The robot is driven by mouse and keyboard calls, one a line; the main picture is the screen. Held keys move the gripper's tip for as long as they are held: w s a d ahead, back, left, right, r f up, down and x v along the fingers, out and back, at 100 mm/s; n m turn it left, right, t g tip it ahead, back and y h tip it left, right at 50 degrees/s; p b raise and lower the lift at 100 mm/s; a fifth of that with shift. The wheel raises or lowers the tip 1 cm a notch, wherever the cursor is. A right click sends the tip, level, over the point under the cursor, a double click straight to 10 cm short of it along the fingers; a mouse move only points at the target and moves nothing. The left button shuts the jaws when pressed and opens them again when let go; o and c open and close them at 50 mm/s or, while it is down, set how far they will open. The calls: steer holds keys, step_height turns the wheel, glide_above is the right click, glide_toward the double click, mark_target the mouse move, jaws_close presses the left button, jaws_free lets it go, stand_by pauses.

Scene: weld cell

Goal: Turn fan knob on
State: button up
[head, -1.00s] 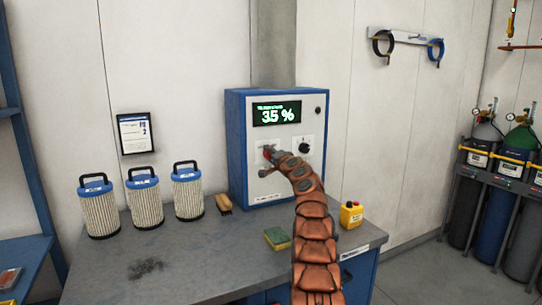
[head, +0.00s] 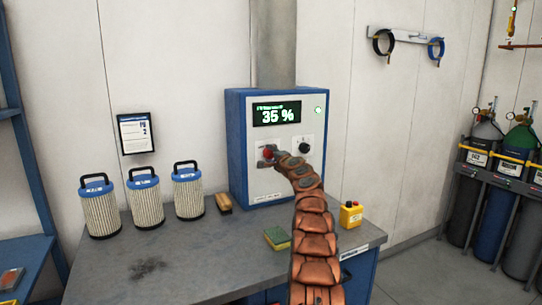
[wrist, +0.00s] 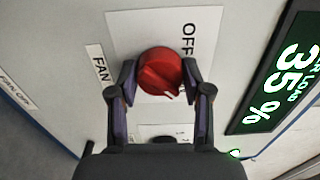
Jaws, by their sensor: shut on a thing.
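The red fan knob (wrist: 159,72) sits on a white plate on the control cabinet, beside a "FAN" label (wrist: 100,66). "OFF" (wrist: 188,40) is printed on the plate at its upper right in the wrist view. The knob's small mark sits at its lower edge there, away from "OFF". My gripper (wrist: 157,78) is shut on the knob, one finger on each side. The right finger hides part of the plate. In the head view my gripper (head: 271,153) reaches the cabinet front (head: 265,185), and the round lamp (head: 318,110) at its upper right glows.
The display (head: 276,113) reads 35 %. A black knob (head: 305,146) is close to the right of my gripper. Several filters (head: 145,198), a brush (head: 223,203), a sponge (head: 277,238) and a yellow button box (head: 351,214) stand on the bench (head: 190,255).

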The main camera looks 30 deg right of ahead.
steer(key=o, duration=1.2)
steer(key=shift+c, duration=0.2)
steer(key=shift+s+r, duration=0.1)
steer(key=shift+s, duration=0.1)
